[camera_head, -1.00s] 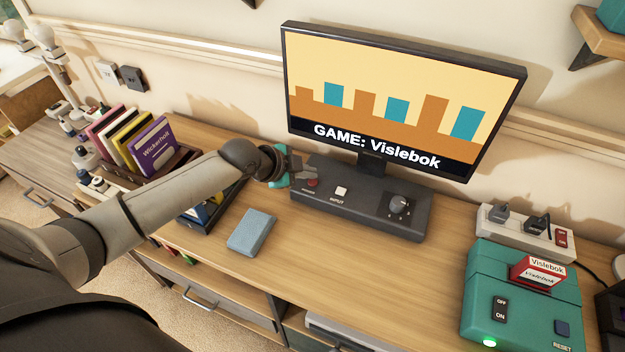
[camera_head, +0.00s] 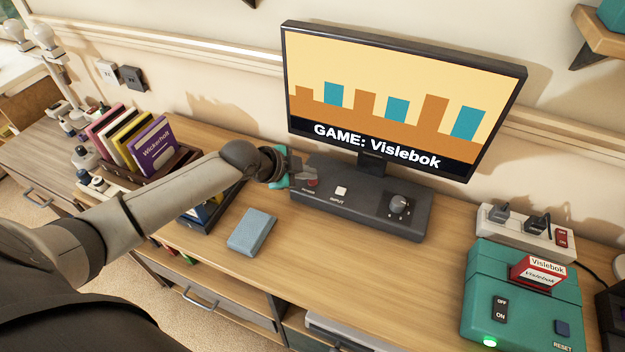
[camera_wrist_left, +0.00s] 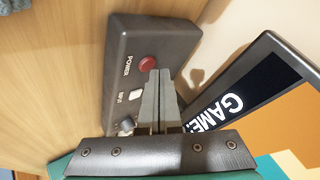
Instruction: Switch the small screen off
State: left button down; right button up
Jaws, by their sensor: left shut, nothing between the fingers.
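The screen (camera_head: 395,95) is lit and reads "GAME: Vislebok"; part of it shows at the right in the left wrist view (camera_wrist_left: 245,100). Its dark base (camera_head: 365,208) carries a red POWER button (camera_head: 312,183), a white INPUT button (camera_head: 342,191) and a round knob (camera_head: 399,204). My left gripper (camera_head: 306,177) is over the left end of the base, close by the red button. In the left wrist view its shut, empty fingertips (camera_wrist_left: 160,73) are right beside the red button (camera_wrist_left: 147,63); I cannot tell whether they touch it. My right gripper is not in view.
A blue-grey box (camera_head: 251,232) lies on the desk in front of the base. A teal console (camera_head: 480,275) with a green light and a red cartridge stands at right, before a power strip (camera_head: 520,232). The desk front centre is clear.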

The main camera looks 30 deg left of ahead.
pick_arm(q)
jog(key=shift+f, duration=0.3)
dwell(0.4)
jog(key=shift+r+p, duration=0.4)
jog(key=shift+p, duration=0.05)
jog(key=shift+r, duration=0.1)
dwell(0.4)
